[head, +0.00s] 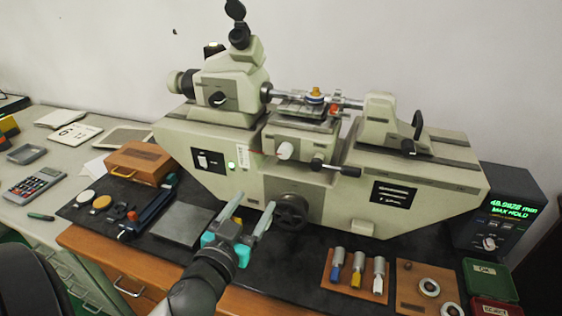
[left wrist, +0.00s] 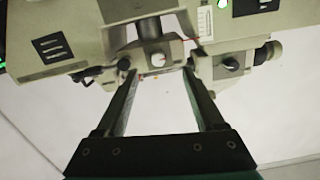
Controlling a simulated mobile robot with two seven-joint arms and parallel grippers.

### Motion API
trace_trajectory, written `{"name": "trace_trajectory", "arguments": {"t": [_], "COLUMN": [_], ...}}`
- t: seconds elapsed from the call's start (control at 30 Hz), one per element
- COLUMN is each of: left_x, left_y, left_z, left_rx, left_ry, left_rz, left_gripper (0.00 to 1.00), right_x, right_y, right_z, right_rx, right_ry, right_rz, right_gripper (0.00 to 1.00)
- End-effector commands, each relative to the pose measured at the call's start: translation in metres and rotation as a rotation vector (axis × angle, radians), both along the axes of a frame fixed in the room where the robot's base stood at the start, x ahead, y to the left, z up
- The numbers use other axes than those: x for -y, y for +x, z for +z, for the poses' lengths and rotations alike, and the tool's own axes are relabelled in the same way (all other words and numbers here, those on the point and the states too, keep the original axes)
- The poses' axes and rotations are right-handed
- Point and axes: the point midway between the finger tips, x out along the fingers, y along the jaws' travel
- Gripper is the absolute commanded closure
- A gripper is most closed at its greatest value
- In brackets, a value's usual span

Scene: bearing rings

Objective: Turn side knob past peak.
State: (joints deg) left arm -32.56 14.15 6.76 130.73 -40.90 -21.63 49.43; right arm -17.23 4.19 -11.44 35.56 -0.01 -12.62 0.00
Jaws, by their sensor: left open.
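The measuring machine (head: 330,185) is a large pale-green bench instrument. A white round knob (head: 284,150) sits on the front of its middle stage; it also shows between my fingertips in the left wrist view (left wrist: 157,59). A black-ended lever (head: 345,170) sticks out to the right of that knob. A dark handwheel (head: 291,212) is lower on the front. I cannot tell which of these is the side knob. My left gripper (head: 255,201) is open and empty, in front of the machine, left of the handwheel and apart from the white knob. My right gripper is out of view.
A display box (head: 507,218) at the right shows a green reading and "MAX HOLD". A wooden block with several colour-marked pieces (head: 355,277) and a tray with metal rings (head: 428,290) lie right front. A wooden box (head: 139,162) and grey plate (head: 183,225) lie left.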

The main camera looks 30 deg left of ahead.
Motion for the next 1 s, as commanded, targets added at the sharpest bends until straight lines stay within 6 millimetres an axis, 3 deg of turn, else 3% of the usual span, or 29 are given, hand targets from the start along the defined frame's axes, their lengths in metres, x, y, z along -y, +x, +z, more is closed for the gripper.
{"name": "trace_trajectory", "arguments": {"t": [0.1,0.37,1.0], "left_x": [0.003,0.000,-0.020], "left_y": [0.002,0.021,0.113], "left_z": [0.018,0.022,0.021], "left_rx": [0.057,0.068,0.066], "left_ry": [0.013,0.013,0.013], "left_rz": [-0.033,-0.040,-0.037], "left_gripper": [0.30,0.30,0.30], "right_x": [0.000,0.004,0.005], "right_y": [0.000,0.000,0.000], "right_z": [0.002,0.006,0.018], "right_rx": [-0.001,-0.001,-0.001], "right_ry": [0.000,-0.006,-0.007], "right_rz": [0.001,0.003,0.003], "right_gripper": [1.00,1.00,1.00]}}
